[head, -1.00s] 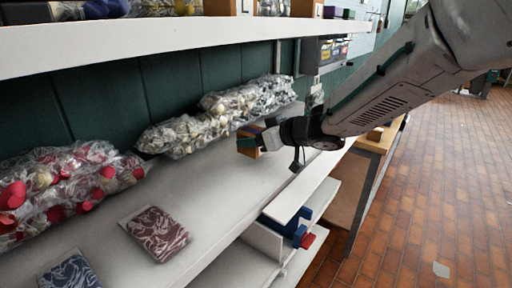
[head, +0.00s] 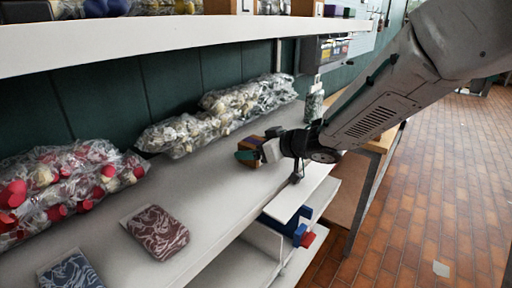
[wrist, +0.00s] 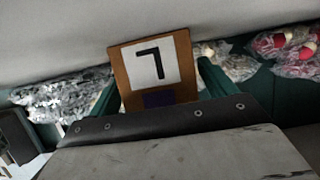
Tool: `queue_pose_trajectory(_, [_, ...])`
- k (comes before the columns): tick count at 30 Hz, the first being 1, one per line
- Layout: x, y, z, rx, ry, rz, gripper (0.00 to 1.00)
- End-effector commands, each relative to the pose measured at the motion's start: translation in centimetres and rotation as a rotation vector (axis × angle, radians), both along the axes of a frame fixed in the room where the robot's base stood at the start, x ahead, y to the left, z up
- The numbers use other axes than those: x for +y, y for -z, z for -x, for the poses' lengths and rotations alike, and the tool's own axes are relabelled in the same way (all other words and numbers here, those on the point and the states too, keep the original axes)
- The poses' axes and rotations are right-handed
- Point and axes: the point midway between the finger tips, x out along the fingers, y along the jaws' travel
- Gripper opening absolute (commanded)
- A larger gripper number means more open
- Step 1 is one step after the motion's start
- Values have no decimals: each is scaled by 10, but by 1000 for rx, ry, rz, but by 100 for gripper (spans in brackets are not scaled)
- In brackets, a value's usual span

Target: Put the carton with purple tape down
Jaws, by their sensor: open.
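The carton with purple tape (head: 252,142) is a small brown box at the far part of the white shelf board (head: 205,190). In the wrist view the carton (wrist: 122,72) shows a white label with a dark mark and a purple patch. My gripper (head: 259,146) is open, with its green fingers on either side of the carton. In the wrist view my gripper (wrist: 157,85) has the left finger close against the carton and the right finger near its other side. The carton's underside is hidden, so I cannot tell whether it fully rests on the board.
Clear bags of pale pieces (head: 185,135) and red pieces (head: 70,180) line the back. A maroon patterned packet (head: 157,232) and a blue one (head: 70,272) lie nearer. A bottle (head: 314,103) stands beyond my gripper. An upper shelf (head: 150,42) hangs above.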

Motion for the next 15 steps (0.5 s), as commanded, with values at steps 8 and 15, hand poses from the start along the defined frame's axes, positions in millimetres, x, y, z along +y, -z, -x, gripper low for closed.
queue_pose_trajectory(8, [-24, -17, 18, -4, 2, -1, 84])
queue_pose_trajectory(15, [-62, -37, 47, -5, 3, -1, 84])
